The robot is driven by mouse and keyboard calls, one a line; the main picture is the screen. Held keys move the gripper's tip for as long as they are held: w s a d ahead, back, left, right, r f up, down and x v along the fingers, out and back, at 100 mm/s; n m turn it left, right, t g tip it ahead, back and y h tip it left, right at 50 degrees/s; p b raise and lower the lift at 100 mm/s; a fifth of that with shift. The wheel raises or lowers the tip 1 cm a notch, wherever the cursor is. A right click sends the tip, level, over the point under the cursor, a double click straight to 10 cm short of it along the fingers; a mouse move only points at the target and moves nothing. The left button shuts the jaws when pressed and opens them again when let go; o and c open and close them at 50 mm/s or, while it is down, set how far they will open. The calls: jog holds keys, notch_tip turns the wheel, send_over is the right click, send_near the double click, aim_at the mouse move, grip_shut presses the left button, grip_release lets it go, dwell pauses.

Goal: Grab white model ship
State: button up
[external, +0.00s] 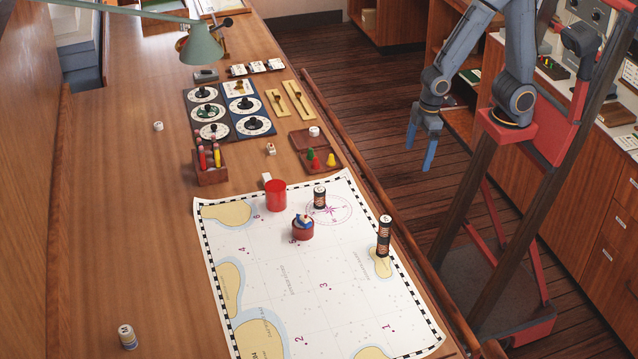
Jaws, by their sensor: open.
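No thing shows clearly as a white model ship. A small white-and-blue piece (302,218) sits on top of a low round red holder (302,232) on the chart; it may be the ship, but it is too small to tell. My gripper (420,155) has blue fingers that hang down, open and empty. It is over the floor to the right of the table, up and to the right of the chart, well apart from everything on it.
The chart (300,315) lies on the wooden table. A red cup (276,195) and two dark banded cylinders (320,197) (385,236) stand on it. A pen box (210,167), dial boards (229,110) and a piece tray (312,142) stand behind. A wooden rail (372,180) runs along the table's right edge.

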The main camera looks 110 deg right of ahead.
jog(key=shift+s, duration=0.25)
jog(key=c, duration=0.6)
jog(key=shift+o, duration=0.2)
jog(key=shift+t, duration=0.6)
jog(key=w+d+r, duration=0.1)
jog(key=w+d, duration=0.1)
jog(key=w, duration=0.5)
jog(key=w+d+r+b, duration=0.1)
jog(key=w+d, duration=0.2)
jog(key=w, duration=0.5)
jog(key=w+d+r, duration=0.1)
jog(key=w+d, duration=0.1)
jog(key=w, duration=0.5)
jog(key=shift+w+d+r+b, duration=0.1)
jog(key=shift+w+d+b, duration=0.15)
jog(key=shift+d+b, duration=0.1)
jog(key=t+b, duration=0.1)
jog(key=t, duration=0.1)
send_near(271, 146)
jog(key=d, duration=0.1)
jog(key=shift+d+p+x, duration=0.2)
jog(key=shift+p+x, duration=1.25)
jog(key=shift+x, duration=2.75)
